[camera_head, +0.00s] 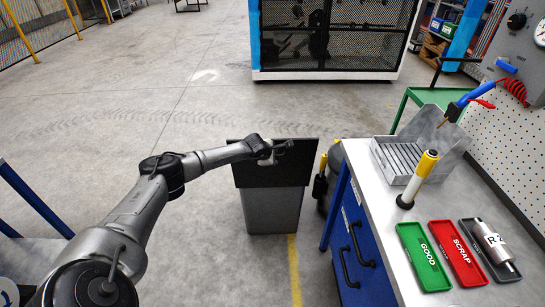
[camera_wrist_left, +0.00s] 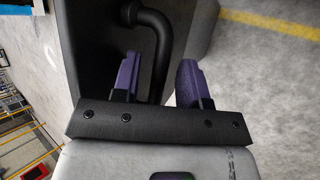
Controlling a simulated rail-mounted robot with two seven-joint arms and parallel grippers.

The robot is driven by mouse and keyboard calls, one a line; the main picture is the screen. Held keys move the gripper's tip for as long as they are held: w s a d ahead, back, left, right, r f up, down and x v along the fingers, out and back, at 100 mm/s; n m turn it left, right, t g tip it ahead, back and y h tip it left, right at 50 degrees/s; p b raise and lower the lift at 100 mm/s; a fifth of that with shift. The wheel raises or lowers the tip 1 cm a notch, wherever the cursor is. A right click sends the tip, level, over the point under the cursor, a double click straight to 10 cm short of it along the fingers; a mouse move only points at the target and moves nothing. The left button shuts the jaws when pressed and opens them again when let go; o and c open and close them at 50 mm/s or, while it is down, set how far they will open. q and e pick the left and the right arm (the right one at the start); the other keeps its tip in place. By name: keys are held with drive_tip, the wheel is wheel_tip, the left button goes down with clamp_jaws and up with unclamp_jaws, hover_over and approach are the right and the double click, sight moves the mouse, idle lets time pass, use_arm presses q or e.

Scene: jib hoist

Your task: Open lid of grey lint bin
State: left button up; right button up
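The grey lint bin (camera_head: 272,212) stands on the floor left of the workbench in the head view. Its dark lid (camera_head: 272,174) lies over the top and looks closed. My left arm reaches in from the left, and its gripper (camera_head: 283,148) is over the far part of the lid. In the left wrist view, a bent black bar handle (camera_wrist_left: 148,17) runs between the two purple fingers of the left gripper (camera_wrist_left: 158,60). The fingers are apart, with a gap visible beside the bar. The gripper hides the handle in the head view. My right gripper is not in view.
The workbench (camera_head: 375,235) with blue drawers stands close to the bin's right. It holds a green GOOD tray (camera_head: 424,257), a red SCRAP tray (camera_head: 457,254), and a yellow-and-white upright tool (camera_head: 418,180). Open floor lies left of and behind the bin.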

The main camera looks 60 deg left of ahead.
use_arm(q)
drive_tip(key=shift+w+a+r, duration=0.1)
drive_tip(key=shift+r, duration=0.1)
drive_tip(key=shift+s+r, duration=0.3)
drive_tip(key=shift+r, duration=0.05)
drive_tip(key=p+v, duration=0.3)
drive_tip(key=v, duration=1)
drive_tip(key=shift+p, duration=0.3)
drive_tip(key=shift+f, duration=0.1)
drive_tip(key=shift+w, duration=0.1)
